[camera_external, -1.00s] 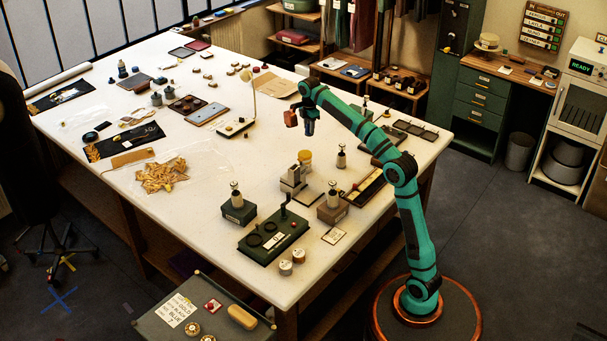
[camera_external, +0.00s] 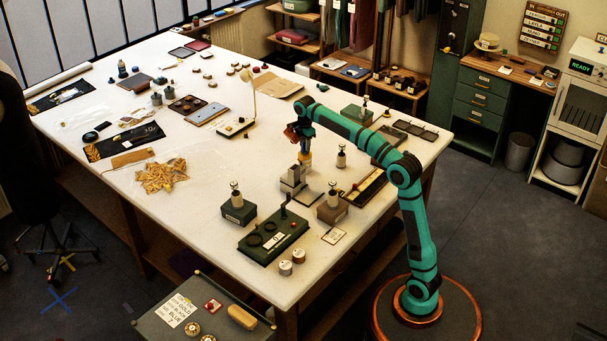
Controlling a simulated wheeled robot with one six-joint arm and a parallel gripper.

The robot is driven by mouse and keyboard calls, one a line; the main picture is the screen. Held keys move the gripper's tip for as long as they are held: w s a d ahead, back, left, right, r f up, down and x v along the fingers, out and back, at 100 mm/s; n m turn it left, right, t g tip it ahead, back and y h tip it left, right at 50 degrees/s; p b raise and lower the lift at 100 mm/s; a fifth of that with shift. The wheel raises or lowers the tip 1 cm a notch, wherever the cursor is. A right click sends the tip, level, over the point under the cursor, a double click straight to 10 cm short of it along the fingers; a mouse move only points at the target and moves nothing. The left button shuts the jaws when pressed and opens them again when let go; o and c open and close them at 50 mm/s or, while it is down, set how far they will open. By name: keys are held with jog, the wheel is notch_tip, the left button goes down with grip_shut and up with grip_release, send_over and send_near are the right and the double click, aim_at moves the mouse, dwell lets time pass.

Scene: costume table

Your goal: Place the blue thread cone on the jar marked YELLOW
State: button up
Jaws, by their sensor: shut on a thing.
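My gripper (camera_external: 303,142) points down over the middle of the table and is shut on a small dark bluish thing, which looks like the blue thread cone but is largely hidden by the jaws. Right below it stands a small jar with a yellow-orange top (camera_external: 305,157). The held thing is at or just above this top; I cannot tell whether they touch. Any marking on the jar is too small to read.
A grey block-like stand (camera_external: 292,180) is just in front of the jar. A metal-topped post (camera_external: 341,157) stands to its right. Green (camera_external: 238,211) and brown (camera_external: 333,209) boxes with knobs and a green device (camera_external: 273,238) are nearer. The white table (camera_external: 215,250) has free room left of them.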

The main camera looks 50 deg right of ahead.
jog(key=shift+f, duration=0.4)
jog(key=shift+f, duration=0.1)
jog(key=o, duration=1)
notch_tip(320, 180, up, 12)
